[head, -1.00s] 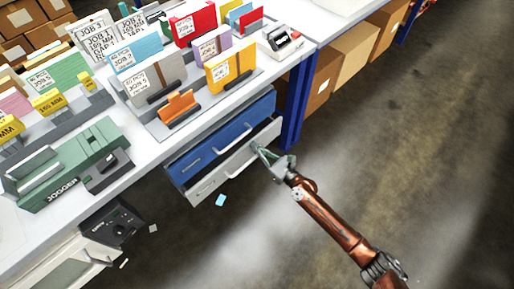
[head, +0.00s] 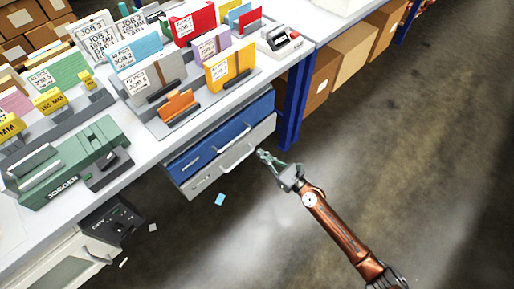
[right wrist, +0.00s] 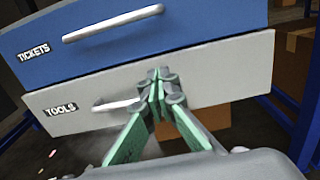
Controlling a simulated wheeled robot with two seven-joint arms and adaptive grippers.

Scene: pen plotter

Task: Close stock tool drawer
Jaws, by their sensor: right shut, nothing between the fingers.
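The grey tool drawer (head: 207,178) hangs under the bench, below a blue drawer (head: 220,134). In the right wrist view the grey drawer front (right wrist: 220,75) carries a TOOLS label and a white handle (right wrist: 115,104); the blue drawer (right wrist: 170,25) above is labelled TICKETS. In the head view the grey front sits close to flush with the blue one. My right gripper (head: 263,155) is shut and empty, just right of the grey front in the head view. In the right wrist view its green fingers (right wrist: 158,78) are together in front of the drawer front; I cannot tell whether they touch it. My left gripper is not in view.
The bench top (head: 150,150) holds job folders, a green jogger (head: 70,165) and an orange holder (head: 178,106). A blue bench leg (head: 295,105) and cardboard boxes (head: 350,55) stand to the right. The floor right of the drawers is clear.

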